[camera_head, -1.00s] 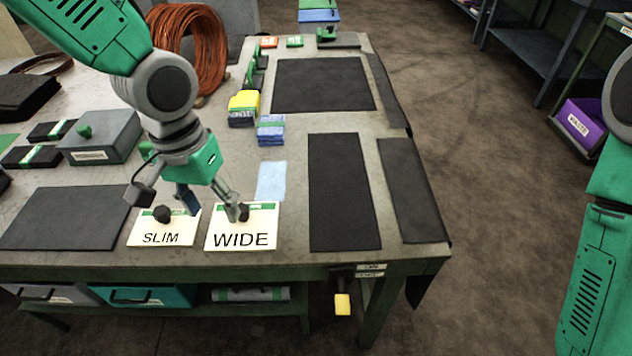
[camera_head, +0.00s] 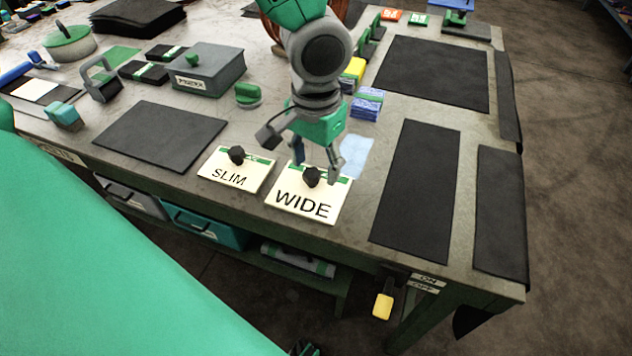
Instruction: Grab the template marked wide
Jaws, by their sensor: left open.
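The template marked WIDE (camera_head: 303,206) is a cream plate with a green strip and a black knob (camera_head: 312,177). It lies flat near the table's front edge. The similar template marked SLIM (camera_head: 230,178) lies to its left, also with a black knob. My left gripper (camera_head: 317,172) is above the WIDE template, pointing down. Its fingers are apart, one on either side of the knob as seen from here. I cannot tell whether they touch it. My right gripper is not in view.
Dark mats lie on the table (camera_head: 365,238) to the left (camera_head: 160,135), right (camera_head: 420,190) and back (camera_head: 435,72). A light-blue sheet (camera_head: 355,155) lies behind the WIDE template. A grey box (camera_head: 205,75) stands further back left. A yellow-ended switch (camera_head: 383,305) hangs below the front edge.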

